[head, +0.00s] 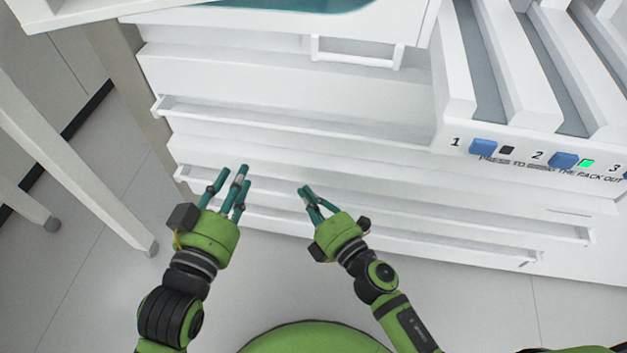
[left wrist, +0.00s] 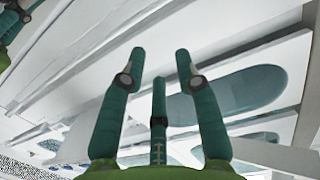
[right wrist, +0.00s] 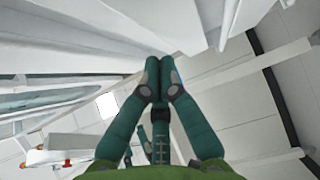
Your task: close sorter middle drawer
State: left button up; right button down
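The white sorter (head: 280,78) fills the head view, with several long horizontal drawer fronts and rail handles. One long handle (head: 290,119) runs across the upper front, and lower ones (head: 450,212) run below it. I cannot tell for certain which is the middle drawer or how far it stands out. My left gripper (head: 232,176) is open and empty in front of the lower drawers; its spread fingers also show in the left wrist view (left wrist: 160,62). My right gripper (head: 305,190) is shut and empty beside it; its fingertips meet in the right wrist view (right wrist: 166,64).
A tray with a teal inside (head: 290,5) and a white handle (head: 355,55) is above. Numbered lanes with blue buttons (head: 483,146) stand at the right. A white table leg (head: 80,165) is at the left. The tiled floor (head: 90,290) at lower left is clear.

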aim_at(324, 171)
jog(key=w, duration=0.1)
jog(key=w+d, duration=0.1)
jog(key=w, duration=0.1)
jog(key=shift+w, duration=0.25)
pick_arm(q)
jog(key=shift+w+r+t+h, duration=0.2)
jog(key=shift+r+t+h, duration=0.1)
jog(key=shift+r, duration=0.4)
pick_arm(e)
jog(key=shift+w+d, duration=0.1)
jog(key=w, duration=0.2)
jog(key=w+d, duration=0.1)
jog(key=w, duration=0.1)
jog(key=shift+w, duration=0.15)
pick_arm(q)
jog(key=shift+s+d+r, duration=0.15)
pick_arm(e)
jog(key=shift+w+d, duration=0.1)
jog(key=shift+w, duration=0.05)
jog(key=shift+r, duration=0.1)
